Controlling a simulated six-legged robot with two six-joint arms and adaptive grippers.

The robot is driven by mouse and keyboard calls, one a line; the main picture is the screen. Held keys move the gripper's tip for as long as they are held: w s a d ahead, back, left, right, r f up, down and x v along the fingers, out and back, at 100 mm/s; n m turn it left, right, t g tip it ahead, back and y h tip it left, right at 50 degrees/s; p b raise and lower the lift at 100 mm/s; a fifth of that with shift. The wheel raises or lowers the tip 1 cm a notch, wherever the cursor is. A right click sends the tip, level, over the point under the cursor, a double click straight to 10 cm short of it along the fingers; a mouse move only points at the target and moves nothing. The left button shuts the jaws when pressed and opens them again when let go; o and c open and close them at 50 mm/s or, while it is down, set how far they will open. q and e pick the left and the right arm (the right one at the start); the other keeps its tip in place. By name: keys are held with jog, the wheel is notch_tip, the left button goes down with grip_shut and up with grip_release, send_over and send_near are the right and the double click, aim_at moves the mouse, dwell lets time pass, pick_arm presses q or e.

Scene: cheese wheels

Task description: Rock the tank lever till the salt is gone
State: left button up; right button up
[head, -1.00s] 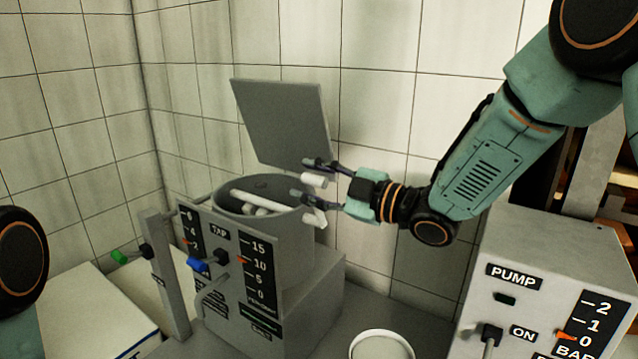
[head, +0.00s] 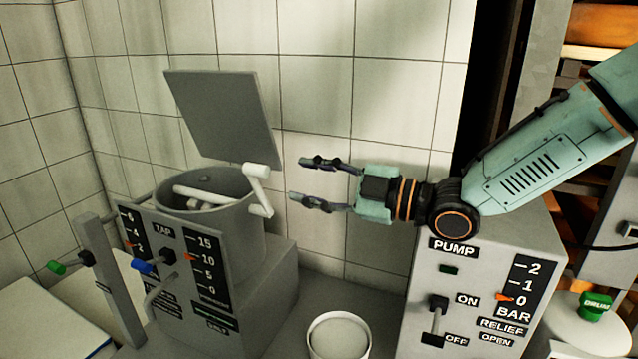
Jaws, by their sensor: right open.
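The grey tank (head: 240,228) stands left of centre with its flat lid (head: 222,118) raised behind it. A white lever (head: 259,191) with a short bar sits at the tank's right rim. A pale rod (head: 205,195) lies across the tank's mouth. The tank's inside is mostly hidden, so I cannot tell whether salt is in it. My right gripper (head: 312,182) is open and empty, to the right of the lever and apart from it, fingers pointing left. My left gripper is not in view.
The front panel has scales and a blue-handled tap (head: 145,266). A green-handled valve (head: 60,267) is at the left. A white-rimmed bucket (head: 339,337) stands in front. The pump box (head: 470,290) is at the right, below my right arm.

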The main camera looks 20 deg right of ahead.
jog(key=shift+s+d, duration=0.3)
jog(key=shift+s, duration=0.2)
dwell(0.8)
